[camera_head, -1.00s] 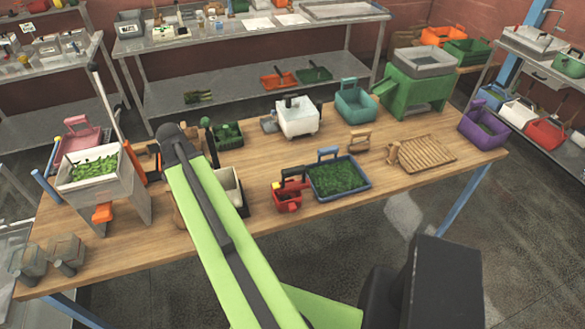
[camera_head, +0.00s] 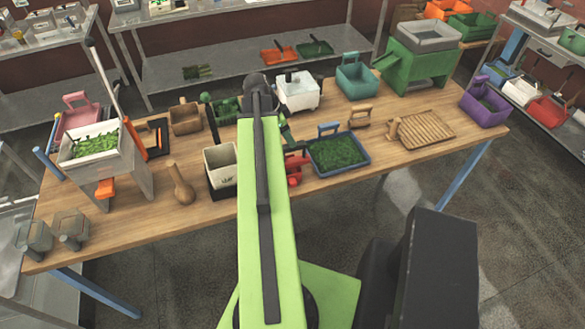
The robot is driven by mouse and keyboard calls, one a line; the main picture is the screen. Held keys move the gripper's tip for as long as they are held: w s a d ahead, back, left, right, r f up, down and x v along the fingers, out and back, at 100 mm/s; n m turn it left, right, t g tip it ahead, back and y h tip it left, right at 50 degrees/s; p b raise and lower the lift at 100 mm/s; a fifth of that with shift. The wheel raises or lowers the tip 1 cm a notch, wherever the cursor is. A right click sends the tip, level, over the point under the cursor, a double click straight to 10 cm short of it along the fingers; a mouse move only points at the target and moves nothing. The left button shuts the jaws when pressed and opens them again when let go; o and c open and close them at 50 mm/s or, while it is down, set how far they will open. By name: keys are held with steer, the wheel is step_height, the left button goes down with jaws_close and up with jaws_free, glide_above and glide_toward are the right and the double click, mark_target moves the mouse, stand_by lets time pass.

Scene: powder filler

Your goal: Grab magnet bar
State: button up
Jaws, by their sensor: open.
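I cannot single out a magnet bar among the small tools on the wooden table (camera_head: 185,222). My green arm reaches forward over the middle of the table, with its dark joint at the top. A small green and grey piece, likely of my arm, shows just right of it. My gripper is hidden behind the arm, so its jaws do not show. A red tool (camera_head: 295,170) beside the arm is partly covered by it. A cream bin (camera_head: 219,168) stands just left of the arm.
A blue tray of green material (camera_head: 338,153), a white box (camera_head: 299,92) and a wooden slatted board (camera_head: 427,129) are right of the arm. A hopper of green pieces (camera_head: 97,155) and a wooden pestle-like tool (camera_head: 180,184) are left.

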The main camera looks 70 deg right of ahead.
mark_target(297, 150)
steer(key=b+x, duration=0.2)
steer(key=x, duration=0.2)
steer(key=shift+f+b, duration=0.3)
steer(key=shift+b, duration=0.05)
steer(key=shift+s+f, duration=0.1)
steer(key=shift+f, duration=0.05)
steer(key=b+x, duration=0.5)
steer(key=shift+w+d+f, duration=0.15)
steer(key=shift+w+f, duration=0.05)
steer(key=shift+w, duration=0.15)
steer(key=shift+r, duration=0.2)
jaws_close()
